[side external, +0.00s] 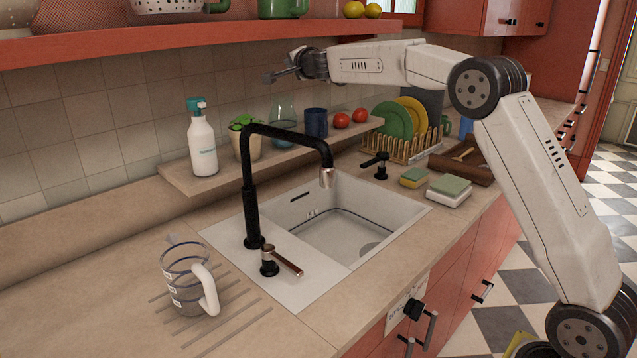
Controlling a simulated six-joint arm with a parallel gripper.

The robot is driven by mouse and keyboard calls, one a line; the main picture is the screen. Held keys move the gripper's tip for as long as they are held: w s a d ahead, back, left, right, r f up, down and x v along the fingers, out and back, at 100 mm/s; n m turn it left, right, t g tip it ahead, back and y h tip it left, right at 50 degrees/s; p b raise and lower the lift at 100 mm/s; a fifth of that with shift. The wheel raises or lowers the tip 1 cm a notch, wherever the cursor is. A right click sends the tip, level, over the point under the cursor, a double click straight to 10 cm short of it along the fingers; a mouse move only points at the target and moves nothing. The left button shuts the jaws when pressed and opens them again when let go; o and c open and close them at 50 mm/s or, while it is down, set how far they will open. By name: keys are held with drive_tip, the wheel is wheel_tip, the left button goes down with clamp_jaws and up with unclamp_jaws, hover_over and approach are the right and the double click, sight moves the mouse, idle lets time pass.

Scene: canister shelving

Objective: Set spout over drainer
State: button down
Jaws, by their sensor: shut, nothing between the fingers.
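The black faucet spout (288,134) rises from the left part of the sink and arches to the right. Its metal tip (327,178) hangs over the back part of the white basin (345,225). Grooves (222,300) are cut in the counter farther left. My gripper (269,79) is shut and empty, high above the spout near the tiled wall, touching nothing.
A faucet lever (283,262) stands before the spout. A measuring jug (185,282) sits on the grooves. A soap bottle (203,145), plant (244,145) and mug (316,123) stand on the ledge behind. A dish rack (405,147) and sponges (449,187) are right. A shelf hangs above.

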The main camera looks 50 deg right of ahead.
drive_tip(key=s+d+f+n+g+y, duration=0.15)
drive_tip(key=s+n+g+y, duration=0.55)
drive_tip(key=s+n+y, duration=0.9)
drive_tip(key=s+f+m, duration=0.3)
drive_tip(key=s+f, duration=0.2)
drive_tip(key=s, duration=0.1)
drive_tip(key=shift+a+m+y, duration=0.25)
drive_tip(key=shift+m+y, duration=0.05)
drive_tip(key=shift+y, duration=0.1)
drive_tip(key=shift+a+f, duration=0.1)
drive_tip(key=s+a+x, duration=0.1)
drive_tip(key=s+x, duration=0.1)
drive_tip(key=x, duration=1)
drive_tip(key=shift+a+f, duration=0.35)
drive_tip(key=shift+a, duration=0.1)
